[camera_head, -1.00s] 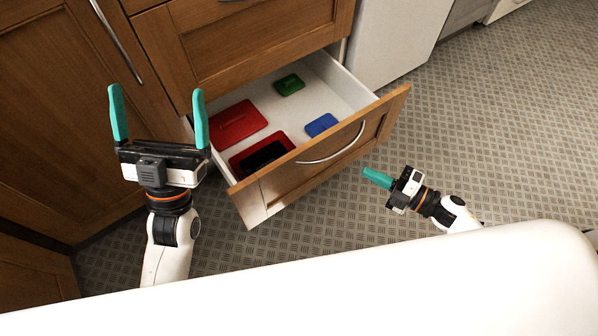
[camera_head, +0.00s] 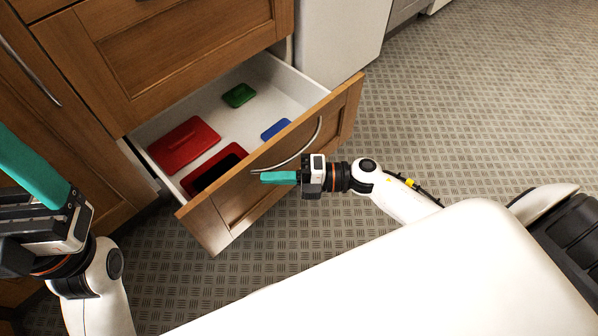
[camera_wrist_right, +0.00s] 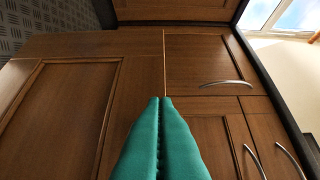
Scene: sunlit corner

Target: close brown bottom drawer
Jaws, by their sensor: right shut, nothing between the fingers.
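The brown bottom drawer (camera_head: 340,115) stands pulled open in the head view, with its white inside showing and a curved metal handle (camera_head: 319,134) on its front. My right gripper (camera_head: 264,177) is shut and empty. Its teal fingers overlap the drawer front just below the handle's lower end; I cannot tell whether they touch it. In the right wrist view the shut fingers (camera_wrist_right: 161,110) point toward brown wooden fronts. My left gripper (camera_head: 28,168) is at the left edge, partly cut off; one teal finger shows at the end of its jaw body, spread from the middle.
Inside the drawer lie a red item (camera_head: 184,145), a dark red tray (camera_head: 238,149), a green item (camera_head: 239,95) and a blue item (camera_head: 276,129). A closed brown drawer (camera_head: 185,45) is above. The patterned floor (camera_head: 480,110) at right is clear.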

